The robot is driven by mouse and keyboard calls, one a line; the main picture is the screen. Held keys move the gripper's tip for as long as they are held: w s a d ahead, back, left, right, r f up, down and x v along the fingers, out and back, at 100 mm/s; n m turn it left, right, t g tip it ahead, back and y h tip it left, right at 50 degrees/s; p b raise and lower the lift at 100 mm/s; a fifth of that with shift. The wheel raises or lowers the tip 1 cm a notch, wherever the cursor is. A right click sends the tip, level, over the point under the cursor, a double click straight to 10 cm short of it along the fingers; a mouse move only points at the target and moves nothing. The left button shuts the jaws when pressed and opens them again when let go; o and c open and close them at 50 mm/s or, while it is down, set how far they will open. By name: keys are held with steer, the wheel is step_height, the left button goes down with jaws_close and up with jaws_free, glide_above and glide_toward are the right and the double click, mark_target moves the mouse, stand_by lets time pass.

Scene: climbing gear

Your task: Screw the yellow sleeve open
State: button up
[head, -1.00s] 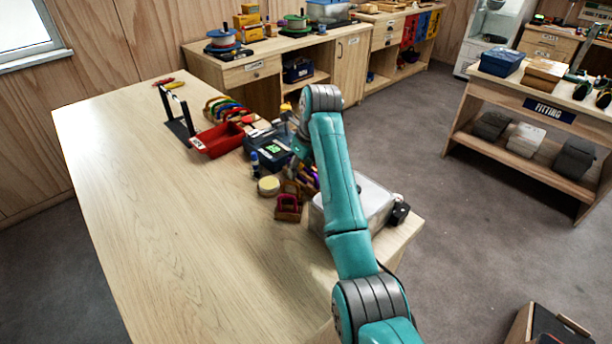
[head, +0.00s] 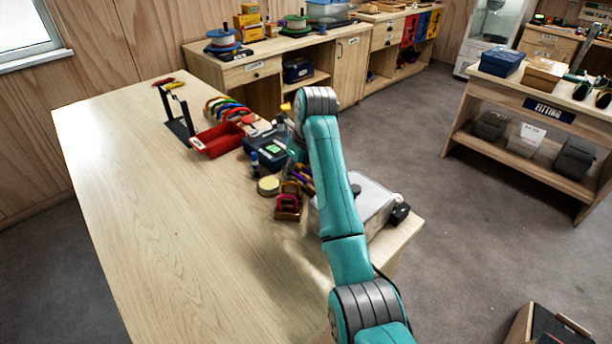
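I cannot make out a yellow sleeve for certain. Small purple and yellow pieces (head: 304,178) lie on the table just left of my arm, partly hidden and too small to tell apart. A row of coloured curved pieces (head: 226,108), yellow among them, stands farther back on the table. My arm reaches over the right part of the table, and its wrist end points down beside the dark case (head: 266,146). My gripper's fingers are not clearly visible, so I cannot tell whether they are open or hold anything.
A red tray (head: 217,140) and a black stand (head: 178,113) are at the back. A round pale-topped tin (head: 268,186), dark red pieces (head: 288,206) and a grey bin (head: 372,204) sit near my arm. The left and front of the wooden table (head: 170,230) are clear.

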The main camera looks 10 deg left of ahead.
steer(key=shift+r, duration=1.45)
steer(key=shift+w+d, duration=0.3)
steer(key=shift+w, duration=0.1)
steer(key=shift+w+d, duration=0.15)
steer(key=shift+w, duration=0.05)
